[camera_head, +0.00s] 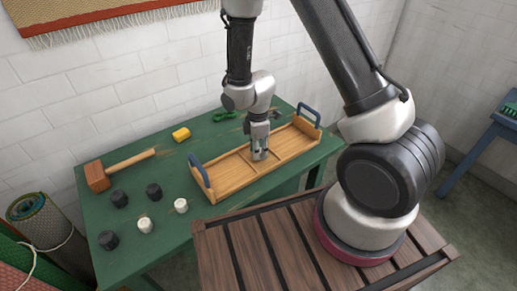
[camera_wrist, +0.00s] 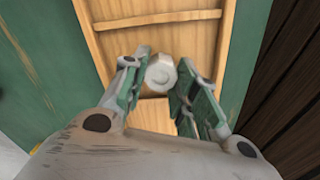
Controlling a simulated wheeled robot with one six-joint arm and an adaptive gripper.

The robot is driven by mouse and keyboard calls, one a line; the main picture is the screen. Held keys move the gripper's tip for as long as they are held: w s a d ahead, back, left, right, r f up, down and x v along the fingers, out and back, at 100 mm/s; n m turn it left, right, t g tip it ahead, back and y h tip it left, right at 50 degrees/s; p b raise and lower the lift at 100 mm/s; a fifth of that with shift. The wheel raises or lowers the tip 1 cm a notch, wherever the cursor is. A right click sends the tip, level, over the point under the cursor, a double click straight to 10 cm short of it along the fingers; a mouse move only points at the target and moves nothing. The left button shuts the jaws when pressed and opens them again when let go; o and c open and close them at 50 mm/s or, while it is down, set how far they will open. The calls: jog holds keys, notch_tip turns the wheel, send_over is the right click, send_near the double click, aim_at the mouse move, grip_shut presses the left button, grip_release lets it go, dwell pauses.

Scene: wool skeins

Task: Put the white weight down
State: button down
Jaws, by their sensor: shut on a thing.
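My gripper (camera_head: 260,153) points down over the wooden tray (camera_head: 228,182), which has thin dividers and two blue handles. In the wrist view my gripper (camera_wrist: 160,88) is shut on a white weight (camera_wrist: 161,72), held between the two fingers. The weight is above the tray (camera_wrist: 150,35), near a divider. I cannot tell whether it touches the tray floor. In the head view the fingers mostly hide it. Two other white weights stand on the green table left of the tray, one nearer (camera_head: 145,224) and one closer to the tray (camera_head: 181,205).
Several dark weights (camera_head: 153,191) stand at the left of the green table (camera_head: 190,237). A wooden mallet (camera_head: 98,175), a yellow block (camera_head: 181,134) and a green item (camera_head: 224,115) lie behind. A brown slatted surface (camera_head: 285,250) is in front. The tray's left part is bare.

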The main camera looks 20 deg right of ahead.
jog(key=c, duration=1.1)
grip_release()
jog(key=d+r+m+t, duration=0.1)
jog(key=d+r+m, duration=0.25)
jog(key=r, duration=1.65)
jog(key=s+d+r+m+t, duration=0.1)
jog(key=s+d+r+m, duration=0.5)
jog(key=s+r+m, duration=0.1)
jog(key=s+d+r+m+t, duration=0.2)
jog(key=s+d+r+m, duration=0.4)
jog(key=s+r, duration=0.4)
jog(key=shift+s+m, duration=0.35)
jog(key=shift+s, duration=0.7)
